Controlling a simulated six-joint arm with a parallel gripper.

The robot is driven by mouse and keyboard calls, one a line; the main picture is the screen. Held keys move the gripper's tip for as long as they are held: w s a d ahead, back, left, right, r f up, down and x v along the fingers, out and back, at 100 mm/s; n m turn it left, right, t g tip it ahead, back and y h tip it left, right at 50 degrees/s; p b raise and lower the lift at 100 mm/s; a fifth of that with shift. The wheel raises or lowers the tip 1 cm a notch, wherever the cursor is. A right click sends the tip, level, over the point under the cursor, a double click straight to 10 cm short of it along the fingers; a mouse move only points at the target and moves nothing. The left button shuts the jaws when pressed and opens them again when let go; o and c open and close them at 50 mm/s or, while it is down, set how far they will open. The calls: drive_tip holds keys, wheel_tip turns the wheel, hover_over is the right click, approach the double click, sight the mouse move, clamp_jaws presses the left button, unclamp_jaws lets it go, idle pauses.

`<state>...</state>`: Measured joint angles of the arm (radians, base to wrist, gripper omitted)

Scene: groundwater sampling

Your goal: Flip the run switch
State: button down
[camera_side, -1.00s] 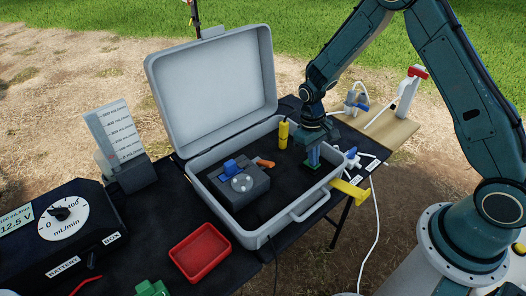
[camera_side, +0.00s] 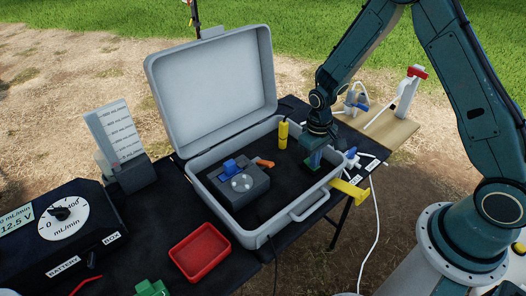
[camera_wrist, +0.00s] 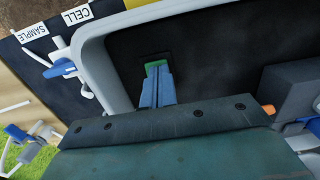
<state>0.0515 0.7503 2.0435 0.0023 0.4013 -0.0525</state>
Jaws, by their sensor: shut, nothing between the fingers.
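My gripper (camera_side: 307,165) is shut and empty, with its blue fingers pointing down inside the right part of the open grey case (camera_side: 302,204). Green shows at the fingertips in the wrist view (camera_wrist: 157,66); the fingers lie together over the dark case floor. A grey pump unit (camera_side: 250,192) with a blue block and a clear round disc stands in the case, left of my gripper and apart from it. An orange lever (camera_side: 265,162) sticks out at the unit's back right. I cannot tell whether this lever is the run switch. In the wrist view, only its orange tip (camera_wrist: 268,109) shows.
A yellow cylinder (camera_side: 283,134) stands at the case's back, near my gripper. A red tray (camera_side: 200,252) and a dark battery box (camera_side: 72,232) with a dial lie left. White tubing and a blue fitting (camera_side: 351,154) are just outside the case's right wall.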

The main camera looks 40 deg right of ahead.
sight(308, 160)
drive_tip(key=shift+w+f, duration=0.25)
drive_tip(key=shift+w, duration=0.7)
drive_tip(key=shift+r, duration=0.1)
wheel_tip(308, 160, up, 14)
drive_tip(key=shift+w+r, duration=0.15)
drive_tip(key=shift+w, duration=0.05)
idle(0.4)
drive_tip(key=shift+w, duration=0.1)
idle(0.3)
drive_tip(key=shift+w+d+g, duration=0.2)
drive_tip(key=shift+w+g, duration=0.25)
drive_tip(key=shift+g, duration=0.35)
drive_tip(key=s+f, duration=0.1)
drive_tip(key=f, duration=0.8)
drive_tip(key=s+f, duration=0.1)
drive_tip(key=f, duration=0.3)
drive_tip(key=shift+s+f, duration=0.35)
